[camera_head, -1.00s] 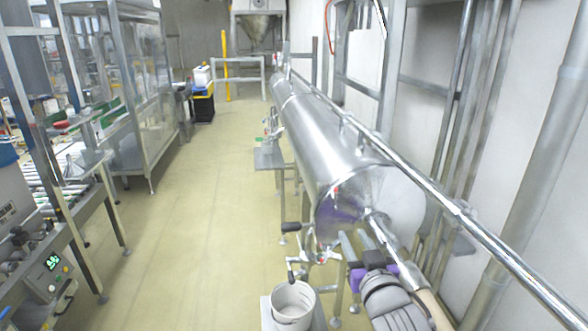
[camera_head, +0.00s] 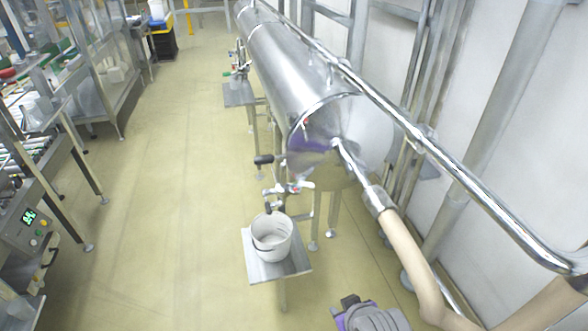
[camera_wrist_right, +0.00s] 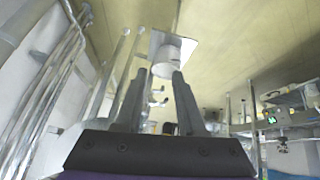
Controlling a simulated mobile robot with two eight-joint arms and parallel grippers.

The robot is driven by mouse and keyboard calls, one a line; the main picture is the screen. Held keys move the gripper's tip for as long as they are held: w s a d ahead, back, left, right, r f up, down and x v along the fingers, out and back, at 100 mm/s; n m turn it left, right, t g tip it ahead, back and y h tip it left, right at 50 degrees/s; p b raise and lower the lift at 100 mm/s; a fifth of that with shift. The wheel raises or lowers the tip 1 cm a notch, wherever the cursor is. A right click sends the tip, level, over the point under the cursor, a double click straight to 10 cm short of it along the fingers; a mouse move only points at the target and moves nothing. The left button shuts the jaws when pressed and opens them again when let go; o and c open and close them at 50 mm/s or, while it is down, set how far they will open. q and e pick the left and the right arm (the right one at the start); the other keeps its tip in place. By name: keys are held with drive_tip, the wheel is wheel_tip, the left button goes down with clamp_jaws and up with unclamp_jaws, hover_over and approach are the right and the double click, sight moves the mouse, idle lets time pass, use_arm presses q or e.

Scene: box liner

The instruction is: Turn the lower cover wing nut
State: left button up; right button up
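The steel cylinder's round end cover (camera_head: 365,125) faces me in the head view. A black-knobbed lever (camera_head: 264,159) sticks out at its lower left, with a small valve (camera_head: 293,188) below it. I cannot clearly make out the lower cover wing nut at this size. My right gripper (camera_head: 350,302), grey and purple, is at the bottom of the head view, apart from the cover and nearer to me. In the right wrist view its two fingers (camera_wrist_right: 160,82) are spread with nothing held between them. My left gripper is not in view.
A white bucket (camera_head: 271,238) stands on a small metal shelf (camera_head: 262,268) below the valve. A beige hose (camera_head: 415,265) runs from the cover's pipe toward the lower right. A long steel rail (camera_head: 480,190) runs along the right.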

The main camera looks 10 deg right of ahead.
drive_tip(key=w+d+r+n+t+b, duration=0.1)
drive_tip(key=w+r+n+t, duration=0.2)
drive_tip(key=w+n+t, duration=0.75)
drive_tip(key=n+y+b, duration=0.1)
drive_tip(key=n, duration=0.6)
approach(305, 190)
drive_tip(key=shift+t, duration=0.35)
drive_tip(key=w, duration=0.9)
drive_tip(key=shift+w+a+f, duration=0.1)
drive_tip(key=shift+w+f, duration=0.2)
clamp_jaws()
